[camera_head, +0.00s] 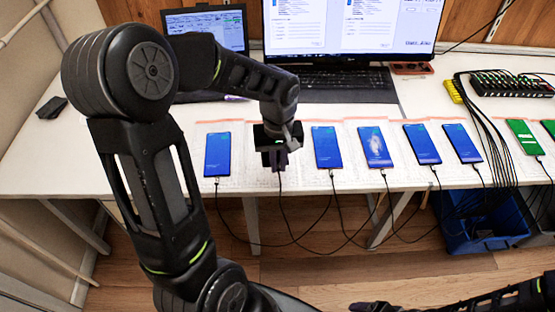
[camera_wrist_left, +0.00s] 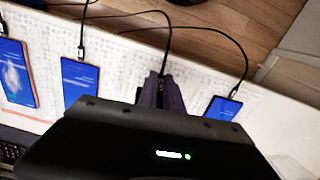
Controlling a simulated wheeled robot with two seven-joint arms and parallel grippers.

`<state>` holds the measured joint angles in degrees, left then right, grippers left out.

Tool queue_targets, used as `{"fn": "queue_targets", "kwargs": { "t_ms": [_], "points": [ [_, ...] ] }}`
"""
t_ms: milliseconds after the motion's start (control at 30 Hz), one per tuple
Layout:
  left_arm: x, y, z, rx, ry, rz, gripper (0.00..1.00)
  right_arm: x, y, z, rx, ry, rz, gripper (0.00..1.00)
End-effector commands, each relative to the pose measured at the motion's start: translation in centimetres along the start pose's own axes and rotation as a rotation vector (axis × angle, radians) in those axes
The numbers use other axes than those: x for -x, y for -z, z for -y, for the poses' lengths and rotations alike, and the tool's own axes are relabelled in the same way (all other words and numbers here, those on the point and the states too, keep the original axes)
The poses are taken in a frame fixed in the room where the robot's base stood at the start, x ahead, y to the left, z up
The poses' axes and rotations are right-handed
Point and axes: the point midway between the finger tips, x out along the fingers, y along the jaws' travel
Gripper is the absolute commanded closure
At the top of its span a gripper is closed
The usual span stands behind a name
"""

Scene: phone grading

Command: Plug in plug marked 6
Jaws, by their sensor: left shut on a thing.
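My left gripper (camera_head: 280,160) is shut on a dark cable plug at the table's front edge, between the leftmost blue phone (camera_head: 218,155) and another blue phone (camera_head: 327,148). In the left wrist view its fingers (camera_wrist_left: 160,92) pinch the plug, and a black cable (camera_wrist_left: 167,50) runs out from between them. The gripper body hides what lies behind the plug, so I cannot tell whether the plug touches a phone. No number on a plug is readable. A dark part of my right arm (camera_head: 450,303) shows at the bottom right; its jaws are unclear.
More phones with cables plugged in stand to the right, including blue ones (camera_head: 422,143) and a green one (camera_head: 525,137). A keyboard (camera_head: 340,84), a monitor (camera_head: 350,25) and a hub (camera_head: 510,84) are behind. Cables hang over the front edge above a blue bin (camera_head: 480,235).

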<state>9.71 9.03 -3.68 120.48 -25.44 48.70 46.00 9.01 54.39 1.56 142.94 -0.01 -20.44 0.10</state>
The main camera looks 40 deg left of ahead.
Motion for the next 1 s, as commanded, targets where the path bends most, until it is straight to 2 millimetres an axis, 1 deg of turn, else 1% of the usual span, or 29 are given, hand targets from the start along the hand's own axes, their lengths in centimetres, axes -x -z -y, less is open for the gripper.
{"fn": "queue_targets", "kwargs": {
  "t_ms": [33, 200, 667, 833, 1000],
  "points": [
    [-1.3, -0.1, 0.0, 0.0, 0.0, -0.001, 1.0, -1.2, 0.0, -0.5, 0.001, 0.001, -0.001, 0.2],
    [-2.2, -0.5, 0.0, 0.001, 0.0, -0.001, 1.0, -2.2, 0.1, -0.8, 0.001, 0.002, -0.003, 0.2],
    [-2.2, -0.6, 0.0, 0.0, 0.0, -0.001, 1.0, -2.2, 0.1, -0.8, 0.002, 0.002, -0.004, 0.2],
    [-2.7, -0.4, 0.0, 0.0, 0.0, -0.001, 1.0, -2.5, 0.1, -0.9, 0.002, 0.002, -0.004, 0.2],
    [-3.6, 0.0, 0.0, 0.0, 0.001, 0.0, 1.0, -3.1, 0.1, -1.1, 0.002, 0.002, -0.004, 0.2]
  ]
}}
